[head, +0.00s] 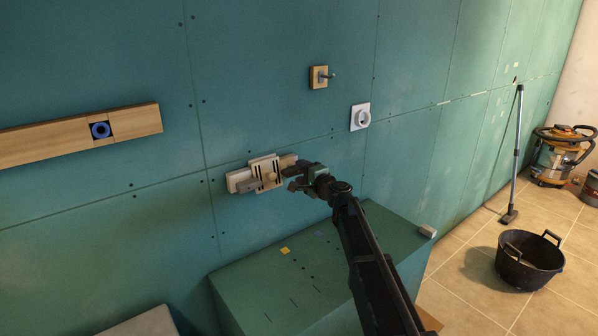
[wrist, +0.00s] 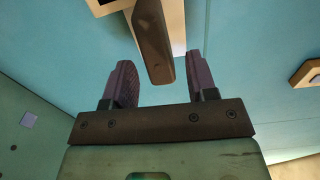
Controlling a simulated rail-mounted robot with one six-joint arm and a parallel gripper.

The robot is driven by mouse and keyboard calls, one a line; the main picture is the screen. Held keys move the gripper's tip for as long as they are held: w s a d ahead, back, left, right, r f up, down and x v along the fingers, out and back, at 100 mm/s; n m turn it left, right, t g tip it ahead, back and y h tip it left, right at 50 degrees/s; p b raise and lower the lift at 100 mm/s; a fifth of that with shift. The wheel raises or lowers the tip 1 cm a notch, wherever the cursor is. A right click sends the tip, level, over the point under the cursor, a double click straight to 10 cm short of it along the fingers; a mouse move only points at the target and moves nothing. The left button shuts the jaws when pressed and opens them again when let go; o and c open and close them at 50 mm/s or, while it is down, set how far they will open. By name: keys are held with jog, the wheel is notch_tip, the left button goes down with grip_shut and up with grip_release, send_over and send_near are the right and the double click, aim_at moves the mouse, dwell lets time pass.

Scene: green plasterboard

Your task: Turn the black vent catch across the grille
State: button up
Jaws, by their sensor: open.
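In the wrist view a dark bar, which looks like the black vent catch (wrist: 154,42), comes in from the top edge, in front of a pale plate. Its rounded end shows between the two fingers of my gripper (wrist: 159,62). The fingers are apart, one on each side, with visible gaps to the bar; I cannot tell its depth between them. In the head view my gripper (head: 292,178) is at the right end of a pale fitting on the wall. The slotted grille (head: 257,170) is just left of it. The catch is not clearly distinguishable there.
A green box (head: 300,262) stands below the fitting. A white socket (head: 360,116) and a wooden block with a peg (head: 318,78) are on the wall above right. A wooden rail (head: 60,138) with a blue ring is at left. A black tub (head: 528,262) stands on the floor.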

jog(key=v, duration=0.8)
jog(key=shift+s+d, duration=0.3)
jog(key=s+d+f+n+g+h, duration=0.1)
jog(key=s+f+n+g, duration=0.35)
jog(key=s, duration=0.35)
jog(key=s+f+n+g+h, duration=0.2)
jog(key=s+f+n+g, duration=0.3)
jog(key=s, duration=0.3)
jog(key=s+d+f+g+h, duration=0.2)
jog(key=s+d+f+h, duration=0.1)
jog(key=s+d, duration=0.5)
jog(key=s+d+f+g+h, duration=0.2)
jog(key=s+d+f+h, duration=0.2)
jog(key=s+d, duration=0.4)
jog(key=s+h, duration=0.1)
jog(key=s, duration=0.2)
jog(key=shift+s+d+f+h, duration=0.2)
jog(key=shift+d+f+h, duration=0.1)
jog(key=shift+d+h, duration=0.1)
